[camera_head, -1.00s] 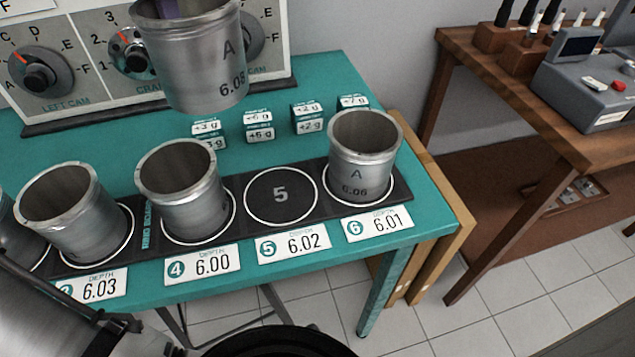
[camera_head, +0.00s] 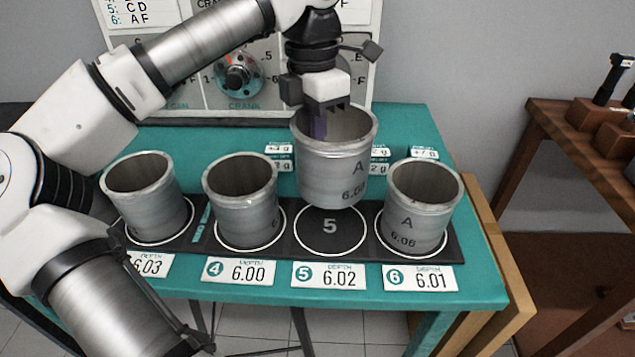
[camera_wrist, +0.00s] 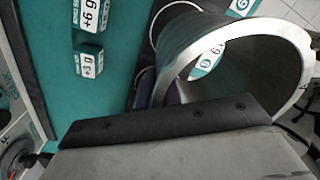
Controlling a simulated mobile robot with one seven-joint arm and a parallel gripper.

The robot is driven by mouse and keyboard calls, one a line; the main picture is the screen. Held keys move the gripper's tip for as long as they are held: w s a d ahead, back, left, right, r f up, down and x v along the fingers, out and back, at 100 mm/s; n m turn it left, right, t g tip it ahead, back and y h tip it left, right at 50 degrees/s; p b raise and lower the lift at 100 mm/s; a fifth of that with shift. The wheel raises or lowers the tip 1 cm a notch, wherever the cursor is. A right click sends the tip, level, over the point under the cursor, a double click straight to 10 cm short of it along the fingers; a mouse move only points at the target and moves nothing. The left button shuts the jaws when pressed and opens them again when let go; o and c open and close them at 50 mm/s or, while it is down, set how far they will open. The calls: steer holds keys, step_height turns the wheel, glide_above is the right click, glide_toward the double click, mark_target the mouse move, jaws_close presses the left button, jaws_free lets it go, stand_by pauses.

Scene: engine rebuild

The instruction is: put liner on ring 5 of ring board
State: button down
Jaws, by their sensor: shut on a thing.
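My gripper (camera_head: 322,112) is shut on the left wall of a grey metal liner (camera_head: 333,165) marked "A 6.06". The liner is upright and appears held above the board, just behind ring 5. Ring 5 (camera_head: 330,228) is an empty white circle on the dark ring board (camera_head: 293,240), with a card reading 6.02 in front. In the wrist view the liner's open mouth (camera_wrist: 240,65) fills the right side, and the jaw at its rim is partly hidden.
A liner (camera_head: 418,210) stands on ring 6, to the right of ring 5. Another liner (camera_head: 241,203) stands on ring 4, and one (camera_head: 147,195) stands farther left. Small weight blocks (camera_head: 279,157) sit behind the board. A cam panel (camera_head: 240,85) stands at the back.

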step_height(320, 180, down, 9)
steer(key=shift+f, duration=0.15)
stand_by(0.4)
steer(key=shift+f, duration=0.1)
steer(key=shift+f, duration=0.15)
steer(key=c, duration=1.6)
jaws_free()
steer(key=r, duration=1.2)
steer(key=shift+w+a+r, duration=0.1)
steer(key=shift+w+r, duration=0.15)
